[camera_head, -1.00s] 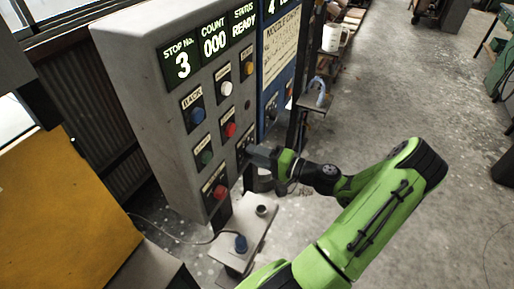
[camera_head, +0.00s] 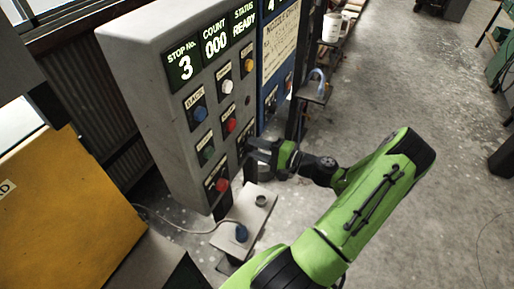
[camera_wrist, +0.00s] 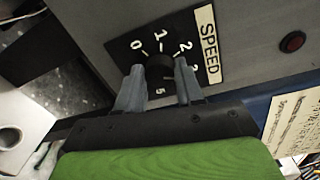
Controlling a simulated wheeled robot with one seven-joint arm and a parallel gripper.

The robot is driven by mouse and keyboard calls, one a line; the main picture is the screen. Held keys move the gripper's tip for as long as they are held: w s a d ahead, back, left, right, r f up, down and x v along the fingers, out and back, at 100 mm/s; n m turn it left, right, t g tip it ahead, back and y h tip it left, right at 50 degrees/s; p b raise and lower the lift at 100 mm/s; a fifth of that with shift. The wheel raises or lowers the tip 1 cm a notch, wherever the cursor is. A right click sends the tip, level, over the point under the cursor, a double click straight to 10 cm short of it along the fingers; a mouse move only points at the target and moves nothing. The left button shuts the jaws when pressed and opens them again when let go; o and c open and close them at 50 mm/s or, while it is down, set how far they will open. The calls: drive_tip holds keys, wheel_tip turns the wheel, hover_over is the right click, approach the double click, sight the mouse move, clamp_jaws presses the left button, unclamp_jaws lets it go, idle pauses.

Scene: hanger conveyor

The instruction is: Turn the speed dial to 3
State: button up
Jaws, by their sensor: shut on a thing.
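The speed dial (camera_wrist: 160,70) is a black knob on a black plate marked SPEED, on the grey control panel (camera_head: 135,85). In the wrist view the numbers 0, 1, 2, part of a 3 and a 5 show around it. I cannot make out the knob's pointer. My gripper (camera_wrist: 159,66) is shut on the dial, with one grey finger on each side of it. In the head view my gripper (camera_head: 258,150) is at the panel's right lower edge and hides the dial.
The panel carries blue, white, yellow, green and red buttons and a display (camera_head: 212,45) reading stop 3, count 000, READY. A small stand (camera_head: 240,235) is below. Open floor lies to the right.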

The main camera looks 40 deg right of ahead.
drive_tip(key=o, duration=1)
drive_tip(key=shift+o, duration=0.2)
drive_tip(key=v, duration=1.5)
drive_tip(key=shift+s+b, duration=0.3)
drive_tip(key=shift+s, duration=0.1)
drive_tip(key=shift+d, duration=0.1)
